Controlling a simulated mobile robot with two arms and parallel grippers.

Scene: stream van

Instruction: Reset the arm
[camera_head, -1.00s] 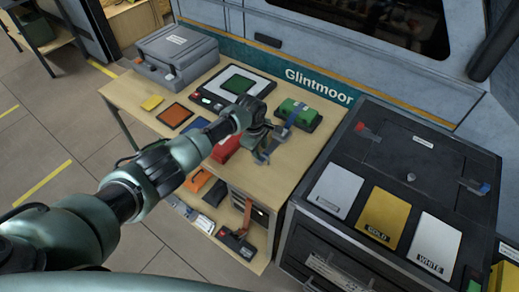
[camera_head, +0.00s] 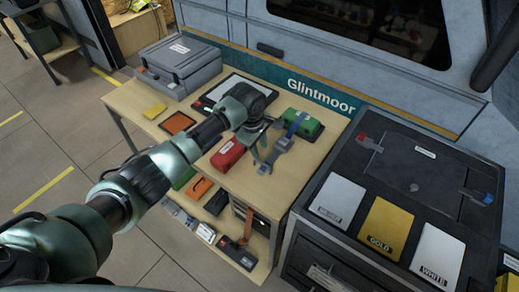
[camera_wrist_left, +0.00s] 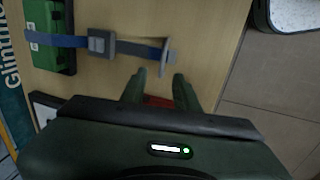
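My left arm reaches in from the left over the wooden workbench (camera_head: 317,150). My left gripper (camera_head: 262,139) is above the bench between a red case (camera_head: 228,154) and a green case (camera_head: 305,122) with a blue strap. In the left wrist view, the two fingers of my left gripper (camera_wrist_left: 159,90) stand apart with nothing held between them. Part of the red case (camera_wrist_left: 157,101) shows beyond and below them. The green case (camera_wrist_left: 48,35), its strap and grey buckle (camera_wrist_left: 101,43) lie to the left, apart from the fingers. My right gripper is not in view.
A grey toolbox (camera_head: 178,66) stands at the bench's far left end. A black cabinet (camera_head: 415,160) with silver, gold and white plates stands to the right. A van wall with "Glintmoor" lettering borders the back. Open floor (camera_head: 50,165) lies at the left.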

